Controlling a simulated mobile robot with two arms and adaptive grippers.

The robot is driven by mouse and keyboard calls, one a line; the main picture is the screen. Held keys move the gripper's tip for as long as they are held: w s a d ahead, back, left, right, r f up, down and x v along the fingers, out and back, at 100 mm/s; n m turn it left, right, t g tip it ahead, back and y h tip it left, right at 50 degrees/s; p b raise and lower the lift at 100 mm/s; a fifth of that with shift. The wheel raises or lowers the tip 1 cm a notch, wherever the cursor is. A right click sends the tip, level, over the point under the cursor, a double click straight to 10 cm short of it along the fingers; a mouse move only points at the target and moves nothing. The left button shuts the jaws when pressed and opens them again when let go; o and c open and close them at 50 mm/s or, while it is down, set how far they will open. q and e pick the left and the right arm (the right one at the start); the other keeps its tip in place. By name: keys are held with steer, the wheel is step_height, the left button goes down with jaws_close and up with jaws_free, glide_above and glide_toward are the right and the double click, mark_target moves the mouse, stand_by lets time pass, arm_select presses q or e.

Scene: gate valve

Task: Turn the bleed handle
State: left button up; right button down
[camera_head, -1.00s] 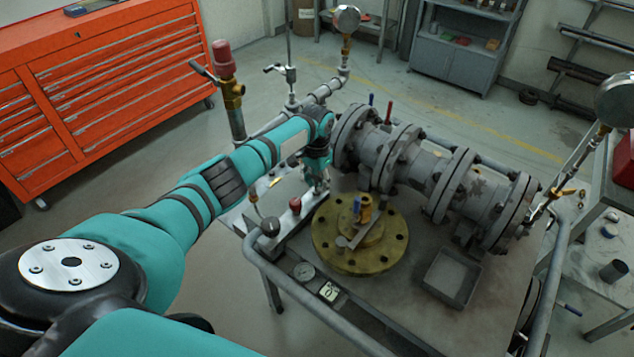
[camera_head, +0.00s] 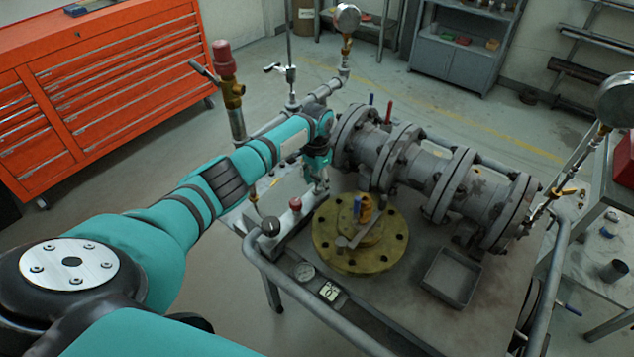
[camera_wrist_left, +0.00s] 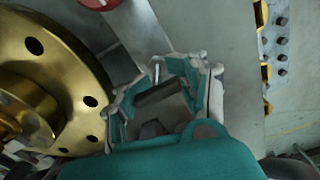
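In the left wrist view a short dark bar (camera_wrist_left: 158,94), possibly the bleed handle, lies between the fingers of my left gripper (camera_wrist_left: 165,88). A thin silver pin stands beside it. The fingers are spread apart around the bar; contact is not clear. In the head view my left gripper (camera_head: 318,180) points down at the bench, just left of the grey flanged valve body. My own wrist hides what lies under it. A brass flange (camera_head: 330,243) with a blue-topped fitting (camera_head: 357,207) is to its lower right. My right gripper is out of view.
A tall brass valve with a red cap (camera_head: 222,58) rises behind my arm. A tray (camera_head: 452,277) lies front right.

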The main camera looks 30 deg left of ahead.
mark_target(317, 176)
arm_select(q)
steer(key=o, duration=0.6)
steer(key=shift+o, duration=0.2)
steer(key=shift+d, duration=0.1)
step_height(317, 176, up, 12)
steer(key=shift+f, duration=0.1)
stand_by(0.4)
